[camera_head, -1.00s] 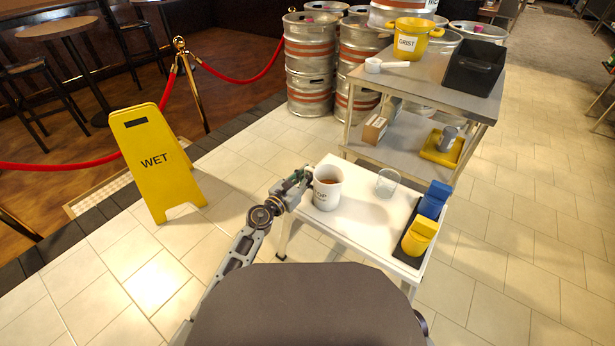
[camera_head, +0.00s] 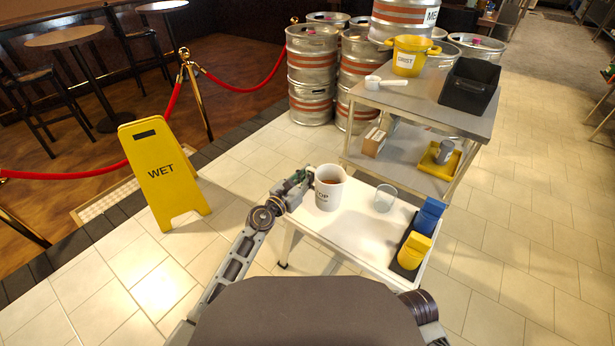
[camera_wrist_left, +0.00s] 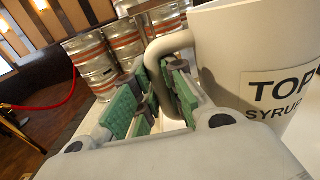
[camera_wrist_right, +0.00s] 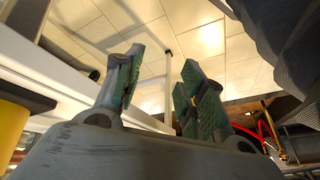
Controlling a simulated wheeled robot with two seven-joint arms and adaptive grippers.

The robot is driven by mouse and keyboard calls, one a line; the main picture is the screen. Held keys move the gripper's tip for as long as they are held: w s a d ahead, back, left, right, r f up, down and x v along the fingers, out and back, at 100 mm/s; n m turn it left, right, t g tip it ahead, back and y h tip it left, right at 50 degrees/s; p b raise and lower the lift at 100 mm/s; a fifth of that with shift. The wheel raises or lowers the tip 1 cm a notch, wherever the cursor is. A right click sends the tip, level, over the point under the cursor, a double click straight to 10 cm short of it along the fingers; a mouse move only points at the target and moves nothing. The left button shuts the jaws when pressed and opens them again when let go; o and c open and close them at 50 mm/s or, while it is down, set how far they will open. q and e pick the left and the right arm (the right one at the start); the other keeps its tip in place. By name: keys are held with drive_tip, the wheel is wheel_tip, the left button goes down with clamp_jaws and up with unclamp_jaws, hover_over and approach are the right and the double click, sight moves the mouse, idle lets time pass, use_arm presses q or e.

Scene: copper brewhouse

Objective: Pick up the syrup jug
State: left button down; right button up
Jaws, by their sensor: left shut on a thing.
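The syrup jug (camera_head: 328,196) is a white cup-like jug with a dark amber content and black lettering. It appears upright and slightly above the left part of the white cart top (camera_head: 350,228). In the left wrist view the jug (camera_wrist_left: 262,75) fills the right side, with "TOP SYRUP" readable. My left gripper (camera_head: 303,178) is on the jug's left side, its green pads (camera_wrist_left: 165,95) shut on the curved handle. My right gripper (camera_wrist_right: 160,90) is open and empty in its wrist view, low beside a white frame; the head view does not show it.
A clear glass (camera_head: 385,198) stands right of the jug. A dark tray with blue (camera_head: 428,216) and yellow (camera_head: 412,252) items lies at the cart's right end. A steel cart (camera_head: 425,102) with a yellow GRIST pot (camera_head: 408,56) stands behind. A yellow WET sign (camera_head: 163,172) stands left.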

use_arm(q)
drive_tip(key=shift+r+p, duration=0.8)
drive_tip(key=shift+r, duration=0.55)
use_arm(e)
drive_tip(key=shift+g+h, duration=0.4)
drive_tip(key=shift+w+d+v, duration=0.15)
drive_tip(key=shift+v, duration=1)
drive_tip(key=shift+w+d+v, duration=0.15)
drive_tip(key=shift+v, duration=1)
use_arm(q)
drive_tip(key=shift+w+r, duration=0.1)
